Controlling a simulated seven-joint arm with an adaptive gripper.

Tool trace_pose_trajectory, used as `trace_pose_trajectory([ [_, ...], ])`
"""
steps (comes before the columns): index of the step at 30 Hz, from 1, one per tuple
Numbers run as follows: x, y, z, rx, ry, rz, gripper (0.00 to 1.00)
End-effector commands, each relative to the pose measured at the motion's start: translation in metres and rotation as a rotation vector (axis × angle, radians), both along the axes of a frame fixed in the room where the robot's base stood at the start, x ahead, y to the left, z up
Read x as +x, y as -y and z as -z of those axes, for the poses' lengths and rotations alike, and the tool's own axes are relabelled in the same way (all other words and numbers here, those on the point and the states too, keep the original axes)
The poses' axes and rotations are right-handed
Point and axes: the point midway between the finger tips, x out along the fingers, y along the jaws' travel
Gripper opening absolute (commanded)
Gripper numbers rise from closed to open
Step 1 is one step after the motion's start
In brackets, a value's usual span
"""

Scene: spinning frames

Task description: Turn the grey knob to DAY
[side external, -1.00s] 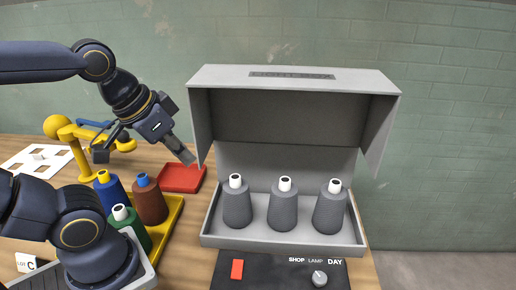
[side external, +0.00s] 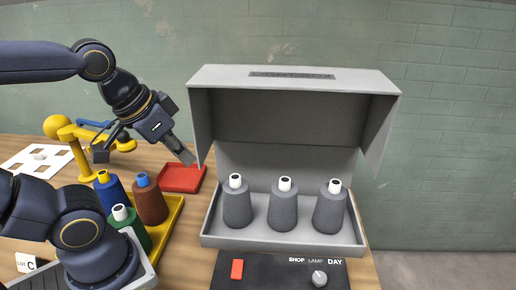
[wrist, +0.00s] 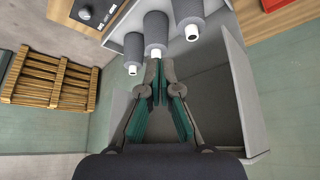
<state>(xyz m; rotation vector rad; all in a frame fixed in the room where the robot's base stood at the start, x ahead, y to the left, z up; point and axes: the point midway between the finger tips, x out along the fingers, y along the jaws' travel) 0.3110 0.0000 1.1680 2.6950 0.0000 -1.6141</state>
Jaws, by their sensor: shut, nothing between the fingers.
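The grey knob (side external: 319,279) sits on the black control panel (side external: 268,274) in front of the light box, below the printed words SHOP, LAMP and DAY. Which word its pointer faces is too small to tell. The knob also shows at the top left of the wrist view (wrist: 85,13).
The grey light box (side external: 215,232) holds three grey cones (side external: 283,208). A red switch (side external: 237,269) is on the panel's left. A red tray (side external: 180,179) lies behind a yellow tray (side external: 170,222) with coloured cones. A yellow stand (side external: 75,150) is at left.

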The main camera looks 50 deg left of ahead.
Motion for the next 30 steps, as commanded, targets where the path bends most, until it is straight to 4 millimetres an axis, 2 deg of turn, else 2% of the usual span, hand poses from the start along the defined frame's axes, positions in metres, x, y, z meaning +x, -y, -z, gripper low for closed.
trace_pose_trajectory([
  [1,0.000,0.000,0.000,-0.003,0.000,-0.005,0.07],
  [4,0.000,-0.001,-0.001,-0.025,-0.002,-0.053,0.18],
  [6,0.008,-0.002,-0.019,-0.048,0.033,-0.119,0.25],
  [9,0.037,0.006,-0.040,-0.064,0.024,-0.185,0.35],
  [11,0.055,0.016,-0.047,-0.068,0.005,-0.203,0.42],
  [14,0.089,0.038,-0.050,-0.070,-0.040,-0.213,0.52],
  [16,0.115,0.059,-0.045,-0.071,-0.080,-0.211,0.59],
  [20,0.159,0.112,-0.017,-0.068,-0.179,-0.182,0.62],
  [24,0.188,0.171,0.033,-0.057,-0.297,-0.123,0.62],
  [27,0.192,0.204,0.071,-0.039,-0.375,-0.069,0.62],
  [30,0.187,0.225,0.101,-0.022,-0.439,-0.028,0.62],
])
